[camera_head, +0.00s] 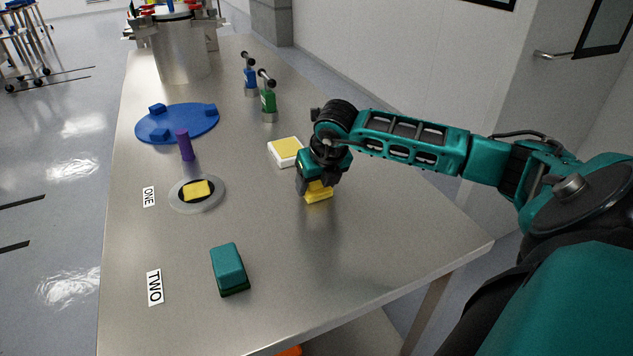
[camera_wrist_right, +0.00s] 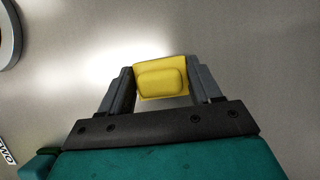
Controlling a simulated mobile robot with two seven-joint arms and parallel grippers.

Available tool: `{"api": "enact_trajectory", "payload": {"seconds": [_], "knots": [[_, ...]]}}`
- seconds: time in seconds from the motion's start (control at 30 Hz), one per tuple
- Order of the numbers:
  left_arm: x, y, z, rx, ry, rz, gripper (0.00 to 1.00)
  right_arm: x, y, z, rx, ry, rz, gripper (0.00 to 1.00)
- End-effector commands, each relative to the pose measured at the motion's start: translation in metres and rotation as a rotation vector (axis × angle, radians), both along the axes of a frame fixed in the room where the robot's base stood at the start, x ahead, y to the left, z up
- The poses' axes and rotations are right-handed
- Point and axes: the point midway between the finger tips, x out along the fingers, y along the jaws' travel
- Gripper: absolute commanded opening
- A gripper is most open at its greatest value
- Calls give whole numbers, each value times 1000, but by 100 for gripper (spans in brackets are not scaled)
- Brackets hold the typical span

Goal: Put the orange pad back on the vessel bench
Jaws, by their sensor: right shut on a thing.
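My right gripper (camera_head: 317,188) is shut on a yellow pad (camera_head: 319,195), at or just above the bench top; I cannot tell if the pad touches it. In the wrist view the yellow pad (camera_wrist_right: 162,78) sits between both fingers. A small orange thing (camera_head: 289,351) shows at the bottom edge of the head view, below the bench's front edge; most of it is cut off, so I cannot tell whether it is the orange pad. The vessel bench (camera_head: 290,285) is a long grey metal table. My left gripper is not in view.
A white-and-yellow block (camera_head: 285,151) lies just left of my right gripper. A grey disc (camera_head: 208,202) holds another yellow piece (camera_head: 197,190). A teal block (camera_head: 229,268) lies by label TWO (camera_head: 154,287).

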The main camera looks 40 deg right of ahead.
Motion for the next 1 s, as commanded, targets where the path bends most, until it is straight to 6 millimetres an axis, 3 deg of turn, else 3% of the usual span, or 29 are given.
{"api": "enact_trajectory", "payload": {"seconds": [0.3, 0.33, 0.6, 0.87, 1.0], "knots": [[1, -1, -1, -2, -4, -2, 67, 0, 0, -3, -1, -2, 0, 39], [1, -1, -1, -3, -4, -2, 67, 0, 0, -3, -1, -2, 0, 64], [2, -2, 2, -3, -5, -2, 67, 0, 0, -2, -1, -2, 0, 89], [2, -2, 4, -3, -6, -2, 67, 0, 0, 0, -1, -2, 0, 89], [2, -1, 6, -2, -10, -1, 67, -3, 1, 13, -2, -6, 1, 89]]}}
